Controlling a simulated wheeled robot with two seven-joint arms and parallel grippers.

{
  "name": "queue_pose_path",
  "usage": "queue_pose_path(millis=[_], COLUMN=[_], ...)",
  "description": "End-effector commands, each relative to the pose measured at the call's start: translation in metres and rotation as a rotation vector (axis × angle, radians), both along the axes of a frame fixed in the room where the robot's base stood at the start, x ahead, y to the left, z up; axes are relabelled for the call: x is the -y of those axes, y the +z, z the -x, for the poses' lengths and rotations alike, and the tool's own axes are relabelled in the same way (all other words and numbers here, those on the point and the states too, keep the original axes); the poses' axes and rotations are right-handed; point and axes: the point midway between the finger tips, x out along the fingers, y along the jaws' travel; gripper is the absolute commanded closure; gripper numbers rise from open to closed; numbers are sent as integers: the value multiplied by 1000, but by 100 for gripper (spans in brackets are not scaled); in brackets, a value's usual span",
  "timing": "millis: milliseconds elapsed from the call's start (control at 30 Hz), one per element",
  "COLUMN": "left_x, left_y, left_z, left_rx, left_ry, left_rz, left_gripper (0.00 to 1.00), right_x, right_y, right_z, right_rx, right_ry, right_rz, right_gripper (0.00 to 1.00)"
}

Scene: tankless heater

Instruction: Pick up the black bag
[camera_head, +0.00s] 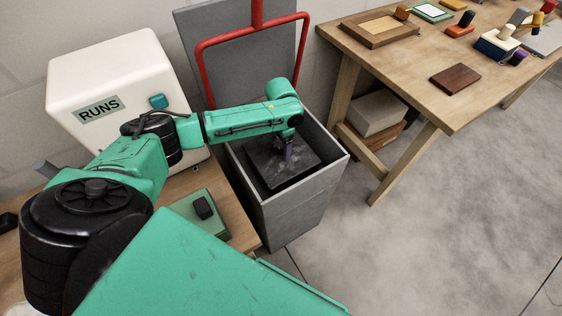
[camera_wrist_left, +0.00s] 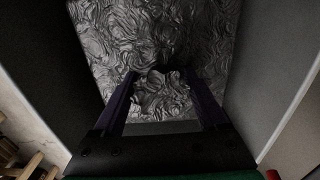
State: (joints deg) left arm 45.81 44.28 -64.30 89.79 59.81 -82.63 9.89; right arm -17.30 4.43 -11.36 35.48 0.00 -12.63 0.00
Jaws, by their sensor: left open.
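The black bag (camera_head: 262,166) sits inside an open grey bin (camera_head: 300,208). In the left wrist view the bag (camera_wrist_left: 160,35) has a crinkled, shiny surface with a raised, bunched part near the fingertips. My left gripper (camera_head: 285,153) reaches down into the bin over the bag. In the left wrist view the gripper (camera_wrist_left: 163,78) is open, with its two dark fingers apart on either side of the bunched part. I cannot tell whether the fingers touch the bag. My right gripper is in neither view.
The bin's walls surround the gripper closely. A red frame (camera_head: 304,50) and a grey panel (camera_head: 238,60) stand behind the bin. A white box marked RUNS (camera_head: 110,75) is at left. A wooden table (camera_head: 440,90) with several items is at right. The floor between is clear.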

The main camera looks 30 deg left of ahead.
Motion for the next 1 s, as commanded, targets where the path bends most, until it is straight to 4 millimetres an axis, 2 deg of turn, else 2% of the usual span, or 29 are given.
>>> queue_pose_path(millis=[200,267,300,400,767,867,1000], left_x=[0,0,0,0,0,0,0], left_y=[-2,-2,-2,-2,1,7,28], left_z=[0,0,0,0,-1,-1,-1], left_rx=[2,2,2,1,4,4,5], left_ry=[0,0,0,0,0,1,0], left_rz=[1,1,1,1,1,1,2], left_gripper=[24,47,63,100,100,100,100], right_x=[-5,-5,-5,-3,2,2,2], right_y=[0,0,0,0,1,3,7], right_z=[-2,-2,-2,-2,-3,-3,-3], right_rx=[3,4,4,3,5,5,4], right_ry=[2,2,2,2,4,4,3], right_rz=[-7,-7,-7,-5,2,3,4], right_gripper=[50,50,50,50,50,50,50])
